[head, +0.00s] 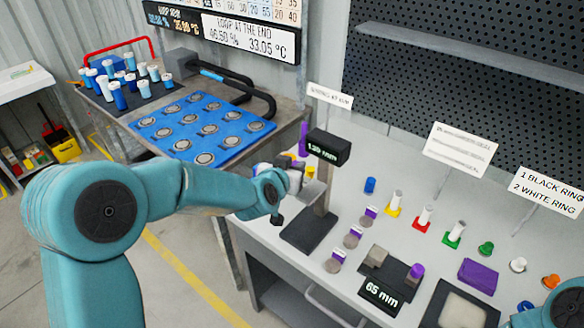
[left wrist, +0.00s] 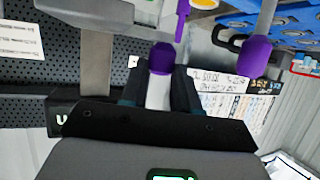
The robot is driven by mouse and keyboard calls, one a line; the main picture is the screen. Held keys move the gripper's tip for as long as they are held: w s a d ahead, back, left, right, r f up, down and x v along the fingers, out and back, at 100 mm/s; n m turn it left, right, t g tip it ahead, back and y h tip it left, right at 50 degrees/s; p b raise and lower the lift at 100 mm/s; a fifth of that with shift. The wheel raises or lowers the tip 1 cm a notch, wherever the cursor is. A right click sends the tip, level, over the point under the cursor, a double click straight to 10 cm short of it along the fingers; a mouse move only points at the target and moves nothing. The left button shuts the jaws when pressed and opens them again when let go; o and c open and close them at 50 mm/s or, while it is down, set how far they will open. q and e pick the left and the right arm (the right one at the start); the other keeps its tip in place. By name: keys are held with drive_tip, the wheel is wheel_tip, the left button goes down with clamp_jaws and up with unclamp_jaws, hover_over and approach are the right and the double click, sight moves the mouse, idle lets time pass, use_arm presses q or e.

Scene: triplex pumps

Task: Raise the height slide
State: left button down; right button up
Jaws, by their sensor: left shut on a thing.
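The height gauge (head: 326,190) stands on the bench with a grey column, a dark base (head: 308,232) and a black display head (head: 328,147) near the top. The display's green digits are too small to read surely. My left gripper (head: 292,178) is just left of the column, below the display head. In the left wrist view my left gripper (left wrist: 160,88) is shut on a pale piece with a purple end (left wrist: 162,58). I cannot tell whether this piece belongs to the height slide, whose joint with the column is hidden. My right gripper is not in view.
A block with a 65 mm display (head: 381,294) stands front right of the gauge. Several small pieces and coloured rings fill the bench's right. A blue tray (head: 202,127) with round metal parts lies behind my left arm. A sign (head: 329,96) stands behind the gauge.

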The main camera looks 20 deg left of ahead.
use_arm(q)
drive_tip(key=shift+w+r, duration=0.1)
drive_tip(key=shift+r, duration=0.25)
drive_tip(key=c, duration=1.1)
unclamp_jaws()
drive_tip(key=shift+o, duration=1.4)
drive_tip(key=shift+f, duration=0.1)
drive_tip(key=v, duration=1.6)
drive_tip(key=shift+s, duration=0.3)
